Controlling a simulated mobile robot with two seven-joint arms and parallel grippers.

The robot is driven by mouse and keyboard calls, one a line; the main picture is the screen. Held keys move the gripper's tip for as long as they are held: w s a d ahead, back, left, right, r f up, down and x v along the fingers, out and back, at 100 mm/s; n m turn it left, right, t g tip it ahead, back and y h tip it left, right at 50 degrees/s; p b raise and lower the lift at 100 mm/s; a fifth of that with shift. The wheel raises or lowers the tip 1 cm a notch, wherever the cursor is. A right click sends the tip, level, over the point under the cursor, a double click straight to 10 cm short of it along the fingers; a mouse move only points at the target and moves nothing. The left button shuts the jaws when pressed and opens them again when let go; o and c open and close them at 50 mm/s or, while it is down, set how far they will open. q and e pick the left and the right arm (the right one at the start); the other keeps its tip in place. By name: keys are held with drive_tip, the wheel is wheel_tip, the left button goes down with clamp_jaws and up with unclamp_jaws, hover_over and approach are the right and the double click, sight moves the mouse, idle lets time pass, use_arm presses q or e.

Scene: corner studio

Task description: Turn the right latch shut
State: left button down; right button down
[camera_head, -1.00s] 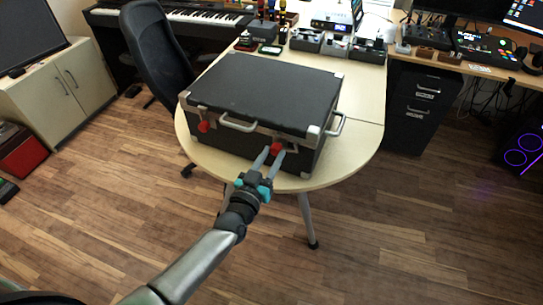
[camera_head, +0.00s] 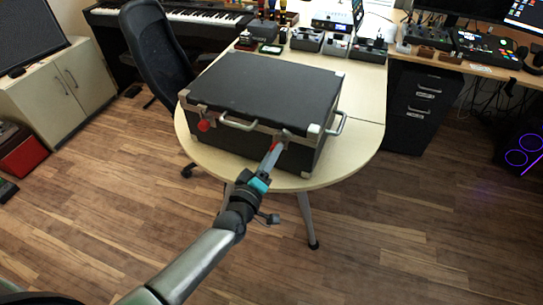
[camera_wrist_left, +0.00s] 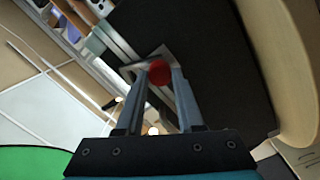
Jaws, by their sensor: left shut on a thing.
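The black case (camera_head: 265,88) with silver edges stands closed on the pale table. Its right latch (camera_head: 275,146) has a red knob, mostly covered by my fingers in the head view. In the left wrist view the red knob (camera_wrist_left: 159,73) sits between the two fingertips. My left gripper (camera_head: 276,150) is shut on this knob at the case's front face; it also shows in the left wrist view (camera_wrist_left: 161,78). The left latch (camera_head: 204,125), also with a red knob, is at the left of the same front face. My right gripper is out of view.
A carry handle (camera_head: 238,123) sticks out between the latches, and another handle (camera_head: 341,124) is on the right side. Bare table (camera_head: 345,165) lies around the case. An office chair (camera_head: 155,50) stands at the left. Small devices (camera_head: 305,41) stand behind the case.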

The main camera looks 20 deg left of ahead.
use_arm(q)
drive_tip(key=n+b, duration=0.1)
drive_tip(key=n, duration=0.3)
drive_tip(key=shift+n, duration=0.3)
idle(0.3)
drive_tip(key=c, duration=0.5)
unclamp_jaws()
drive_tip(key=s, duration=0.5)
drive_tip(key=s+a+p, duration=0.1)
drive_tip(key=s, duration=0.9)
drive_tip(key=shift+s+a+p, duration=0.1)
drive_tip(key=shift+a+p, duration=0.2)
drive_tip(key=shift+a, duration=0.05)
